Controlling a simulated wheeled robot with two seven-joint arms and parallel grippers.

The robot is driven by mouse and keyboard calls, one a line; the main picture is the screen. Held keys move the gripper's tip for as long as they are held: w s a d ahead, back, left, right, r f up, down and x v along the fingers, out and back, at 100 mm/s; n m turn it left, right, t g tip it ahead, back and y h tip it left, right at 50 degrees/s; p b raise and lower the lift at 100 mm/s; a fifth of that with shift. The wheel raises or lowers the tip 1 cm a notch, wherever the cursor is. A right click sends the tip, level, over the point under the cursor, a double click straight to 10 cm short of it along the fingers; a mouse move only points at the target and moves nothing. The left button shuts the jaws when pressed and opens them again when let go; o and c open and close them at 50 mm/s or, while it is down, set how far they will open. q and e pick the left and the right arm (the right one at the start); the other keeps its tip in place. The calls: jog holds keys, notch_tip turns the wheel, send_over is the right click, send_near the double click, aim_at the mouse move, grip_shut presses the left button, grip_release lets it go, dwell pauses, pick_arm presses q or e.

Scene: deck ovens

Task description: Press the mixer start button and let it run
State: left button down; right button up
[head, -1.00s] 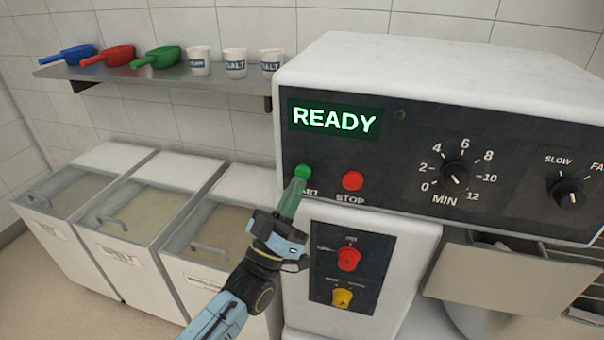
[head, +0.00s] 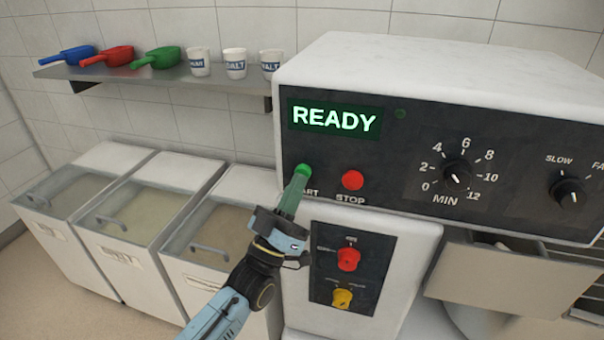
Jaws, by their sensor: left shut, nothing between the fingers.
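The mixer (head: 430,65) has a white housing and a black front panel. Its display (head: 334,119) reads READY in green. The green start button (head: 303,170) is at the panel's lower left, its label partly hidden by my gripper. The red stop button (head: 352,180) is to its right. My left gripper (head: 300,180) is shut and empty, its tips at the lower edge of the green button; I cannot tell whether they touch it. My right gripper is not in view.
The minute dial (head: 457,173) and the speed dial (head: 567,192) are farther right. A red switch (head: 348,259) and a yellow knob (head: 342,298) sit on a lower panel. Lidded bins (head: 210,235) stand at left under a shelf (head: 150,75) with scoops and cups.

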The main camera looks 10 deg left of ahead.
pick_arm(q)
jog(key=shift+w, duration=0.45)
dwell(0.4)
jog(key=shift+s, duration=0.9)
jog(key=shift+p, duration=0.3)
jog(key=s+p, duration=0.2)
jog(key=s, duration=0.3)
dwell(0.5)
